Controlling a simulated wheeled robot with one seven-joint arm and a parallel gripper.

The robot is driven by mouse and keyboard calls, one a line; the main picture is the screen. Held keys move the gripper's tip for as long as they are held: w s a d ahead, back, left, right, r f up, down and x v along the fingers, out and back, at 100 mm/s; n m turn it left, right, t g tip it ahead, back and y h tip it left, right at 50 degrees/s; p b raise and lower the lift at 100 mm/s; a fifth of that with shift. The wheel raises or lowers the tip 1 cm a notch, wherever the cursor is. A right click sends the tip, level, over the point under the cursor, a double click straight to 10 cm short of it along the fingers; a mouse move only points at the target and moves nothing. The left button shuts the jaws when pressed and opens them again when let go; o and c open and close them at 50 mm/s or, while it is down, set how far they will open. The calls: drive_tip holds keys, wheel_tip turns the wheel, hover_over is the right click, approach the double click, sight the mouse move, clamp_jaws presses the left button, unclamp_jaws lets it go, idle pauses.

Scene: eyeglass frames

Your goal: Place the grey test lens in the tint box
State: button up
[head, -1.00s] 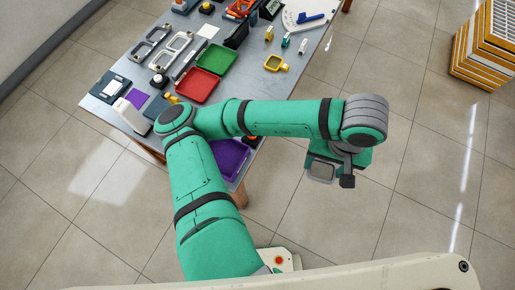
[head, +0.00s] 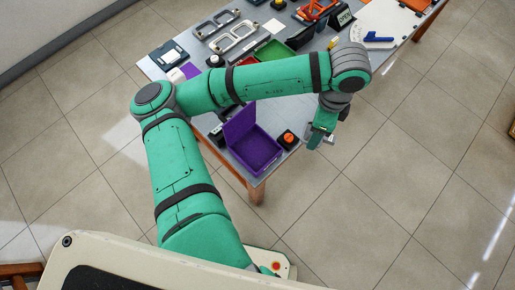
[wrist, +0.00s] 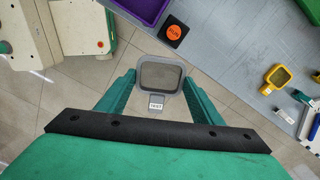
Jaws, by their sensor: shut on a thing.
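The grey test lens (wrist: 160,76) is a grey-rimmed square with a dark pane and a small white label on its tab. My gripper (wrist: 160,80) is shut on it, one green finger at each side. In the head view my gripper (head: 320,139) hangs just off the table's right edge, over the floor. An open purple box (head: 255,149) with its lid raised sits at the table's near corner, left of my gripper; its rim also shows at the top of the wrist view (wrist: 143,14). I cannot read a label showing whether it is the tint box.
A black block with an orange top (head: 288,139) stands between the purple box and my gripper. A yellow-framed lens (wrist: 276,77) lies on the grey table. A green tray (head: 275,50) and silver frames (head: 234,37) lie farther back. Open tiled floor is on the right.

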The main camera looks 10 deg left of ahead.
drive_tip(key=w+a+m, duration=0.4)
drive_tip(key=a+m, duration=0.1)
approach(253, 147)
drive_tip(key=shift+w+d+f, duration=0.15)
drive_tip(key=shift+d+f, duration=0.4)
drive_tip(key=shift+f, duration=0.05)
drive_tip(key=shift+a+f, duration=0.45)
drive_tip(key=shift+f, duration=0.2)
drive_tip(key=shift+s+a+f, duration=0.1)
drive_tip(key=shift+s+f, duration=0.05)
drive_tip(key=shift+f, duration=0.75)
drive_tip(key=shift+s+a+f, duration=0.1)
drive_tip(key=shift+s+f, duration=0.05)
drive_tip(key=shift+f, duration=0.75)
drive_tip(key=shift+f, duration=0.1)
drive_tip(key=o, duration=0.9)
drive_tip(key=shift+c, duration=0.2)
